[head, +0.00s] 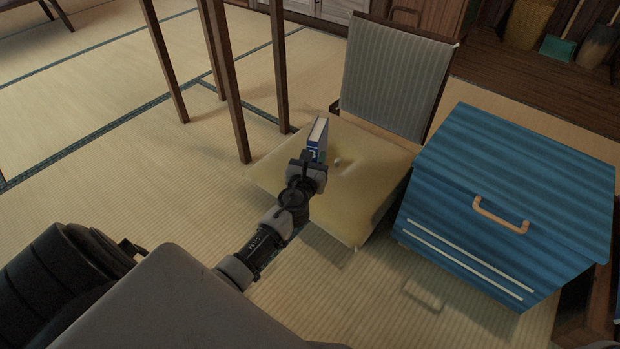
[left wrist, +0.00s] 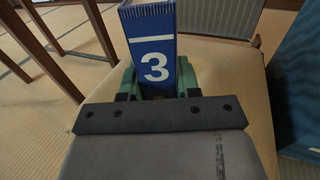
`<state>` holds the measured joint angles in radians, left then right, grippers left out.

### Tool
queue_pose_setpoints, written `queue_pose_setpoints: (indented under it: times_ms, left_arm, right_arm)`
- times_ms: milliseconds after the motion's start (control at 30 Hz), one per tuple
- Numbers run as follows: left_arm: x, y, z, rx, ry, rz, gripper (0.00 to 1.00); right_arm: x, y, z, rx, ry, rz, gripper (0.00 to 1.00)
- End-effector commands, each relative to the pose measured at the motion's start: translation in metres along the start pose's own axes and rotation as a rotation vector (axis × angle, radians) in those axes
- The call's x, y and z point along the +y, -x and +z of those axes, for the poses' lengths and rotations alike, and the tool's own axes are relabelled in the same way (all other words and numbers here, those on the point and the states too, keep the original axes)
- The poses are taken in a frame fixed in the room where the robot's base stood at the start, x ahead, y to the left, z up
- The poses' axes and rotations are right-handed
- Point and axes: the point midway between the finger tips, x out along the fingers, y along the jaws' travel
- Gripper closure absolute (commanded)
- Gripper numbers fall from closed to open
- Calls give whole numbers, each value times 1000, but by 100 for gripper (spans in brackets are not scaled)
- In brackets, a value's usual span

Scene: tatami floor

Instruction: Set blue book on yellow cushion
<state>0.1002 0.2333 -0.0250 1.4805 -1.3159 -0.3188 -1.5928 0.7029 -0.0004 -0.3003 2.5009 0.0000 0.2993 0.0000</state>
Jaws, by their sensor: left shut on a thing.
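The blue book (head: 317,137) stands upright in my left gripper (head: 308,168), its pale page edges facing up in the head view. In the left wrist view the book (left wrist: 152,60) shows a blue face with a white 3, held between the green fingers of my left gripper (left wrist: 158,85). The yellow cushion (head: 362,200) lies on the floor seat in front of a grey backrest. The book is over the back left part of the cushion; I cannot tell whether it touches it. The cushion also shows around the gripper in the left wrist view (left wrist: 228,75). My right gripper is not in view.
A blue chest (head: 515,200) with a wooden handle stands close on the right of the cushion. The grey backrest (head: 393,72) rises behind it. Thin dark wooden legs (head: 232,90) stand at the back left. Open tatami (head: 130,190) lies to the left.

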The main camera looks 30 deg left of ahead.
Motion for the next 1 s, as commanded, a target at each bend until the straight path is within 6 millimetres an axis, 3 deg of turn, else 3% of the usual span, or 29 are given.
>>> queue_pose_setpoints:
  times_ms: [233,500,967,1000]
  left_arm:
    - [10,2,-11,-2,2,-2,99]
    - [10,2,-45,-1,1,-1,99]
    - [10,2,-50,-1,0,-1,99]
    - [10,3,-49,0,1,-1,64]
  right_arm:
    - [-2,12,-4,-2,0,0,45]
    - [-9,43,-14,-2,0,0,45]
    - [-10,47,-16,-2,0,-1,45]
    - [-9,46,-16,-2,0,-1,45]
